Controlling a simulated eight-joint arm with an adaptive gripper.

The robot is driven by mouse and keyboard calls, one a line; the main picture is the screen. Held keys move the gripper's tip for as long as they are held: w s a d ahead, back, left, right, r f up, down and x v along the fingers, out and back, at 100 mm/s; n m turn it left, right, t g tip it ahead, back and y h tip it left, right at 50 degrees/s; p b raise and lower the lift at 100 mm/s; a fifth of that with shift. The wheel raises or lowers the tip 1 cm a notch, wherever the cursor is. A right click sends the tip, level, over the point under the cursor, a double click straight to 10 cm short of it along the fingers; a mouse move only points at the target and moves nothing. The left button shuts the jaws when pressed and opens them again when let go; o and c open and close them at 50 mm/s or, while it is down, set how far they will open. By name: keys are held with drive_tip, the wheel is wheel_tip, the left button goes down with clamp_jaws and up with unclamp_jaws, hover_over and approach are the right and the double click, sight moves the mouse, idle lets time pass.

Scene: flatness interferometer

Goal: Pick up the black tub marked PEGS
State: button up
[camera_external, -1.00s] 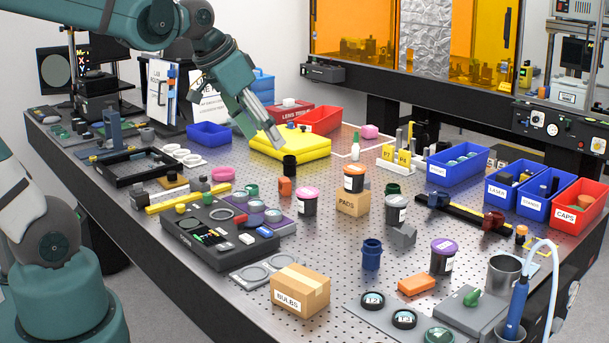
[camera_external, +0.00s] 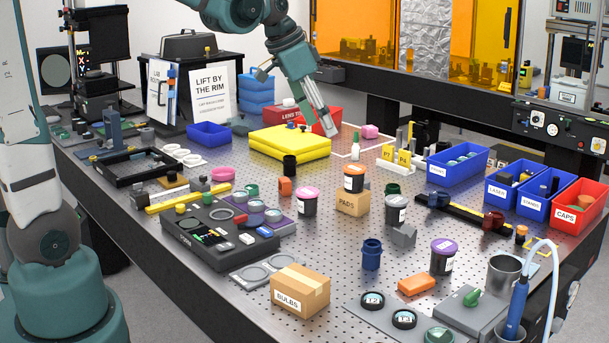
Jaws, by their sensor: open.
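Several dark tubs with white labels stand on the perforated table. One has a pink lid (camera_external: 308,203), one an orange lid (camera_external: 354,180), one a grey top (camera_external: 396,214) and one a purple lid (camera_external: 443,259). Their label words are too small to read, so I cannot tell which is marked PEGS. A small plain black cup (camera_external: 290,166) stands nearer the yellow pad. My gripper (camera_external: 327,127) is above the table by the right end of the yellow pad, pointing down, open and empty, apart from all the tubs.
A PADS box (camera_external: 352,203) stands directly among the tubs. A blue cup (camera_external: 371,256), orange block (camera_external: 416,285) and BULBS box (camera_external: 300,291) lie nearer the front. The yellow pad (camera_external: 290,146) is behind. A sign (camera_external: 213,92) reads LIFT BY THE RIM.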

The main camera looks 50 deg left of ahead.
drive_tip(key=w+f+m+g+h, duration=0.15)
drive_tip(key=w+f, duration=0.25)
drive_tip(key=w, duration=0.4)
drive_tip(key=w+f+m, duration=0.2)
drive_tip(key=w+f, duration=0.2)
drive_tip(key=w, duration=0.4)
drive_tip(key=m, duration=0.3)
hover_over(396, 199)
drive_tip(key=s+a, duration=0.2)
drive_tip(key=shift+g+h, duration=0.45)
drive_tip(key=f, duration=1.5)
drive_tip(key=shift+w+a+f+p, duration=0.1)
drive_tip(key=shift+w+f+p, duration=0.05)
drive_tip(key=shift+w+p, duration=0.15)
drive_tip(key=shift+w+f, duration=0.1)
drive_tip(key=shift+f, duration=0.15)
drive_tip(key=shift+x, duration=1.25)
drive_tip(key=shift+f, duration=0.1)
drive_tip(key=shift+p+x, duration=0.55)
drive_tip(key=shift+x, duration=2)
